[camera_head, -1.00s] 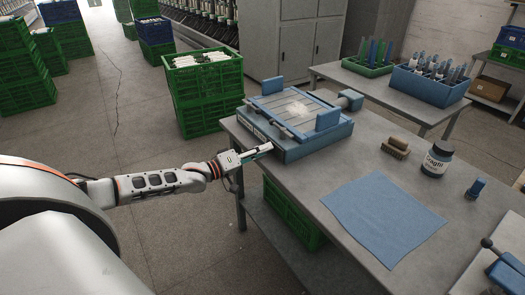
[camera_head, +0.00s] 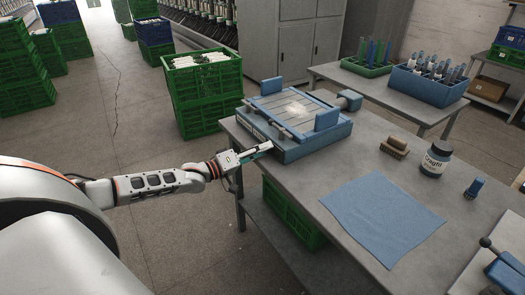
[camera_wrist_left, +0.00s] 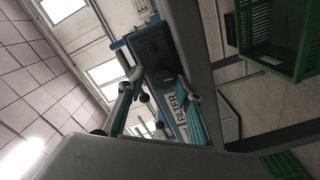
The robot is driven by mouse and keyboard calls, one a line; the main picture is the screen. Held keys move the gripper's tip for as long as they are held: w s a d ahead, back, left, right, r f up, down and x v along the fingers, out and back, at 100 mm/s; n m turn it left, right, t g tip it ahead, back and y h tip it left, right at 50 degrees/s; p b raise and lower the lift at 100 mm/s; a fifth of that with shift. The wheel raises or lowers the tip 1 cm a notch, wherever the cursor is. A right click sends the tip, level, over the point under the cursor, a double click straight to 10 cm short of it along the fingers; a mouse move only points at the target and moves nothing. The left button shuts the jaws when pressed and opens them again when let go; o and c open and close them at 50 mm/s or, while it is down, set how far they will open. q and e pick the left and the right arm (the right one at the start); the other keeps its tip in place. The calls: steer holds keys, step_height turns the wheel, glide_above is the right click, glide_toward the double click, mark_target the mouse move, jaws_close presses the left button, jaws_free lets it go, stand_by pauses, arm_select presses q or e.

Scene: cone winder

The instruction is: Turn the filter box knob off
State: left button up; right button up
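The blue filter box (camera_head: 318,139) sits on the near left corner of the grey table, with a slatted top and pale fluff on it. My left gripper (camera_head: 264,149) is at its left front side, fingers pointing at the box. In the left wrist view, the two teal-padded fingers (camera_wrist_left: 157,108) stand apart, with the box front and its "FILTER" label (camera_wrist_left: 183,106) beyond them. A dark panel with a dim green round spot shows there too. My right gripper is not in view.
On the table (camera_head: 300,178) lie a blue cloth (camera_head: 383,217), a brush (camera_head: 395,147), a labelled jar (camera_head: 436,160) and a small blue item (camera_head: 475,188). Green crates (camera_head: 207,95) stand left of the table, and another (camera_head: 291,215) is under it.

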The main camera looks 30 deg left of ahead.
arm_select(q)
steer(key=v, duration=0.8)
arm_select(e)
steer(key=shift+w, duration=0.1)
arm_select(q)
steer(key=shift+w, duration=0.1)
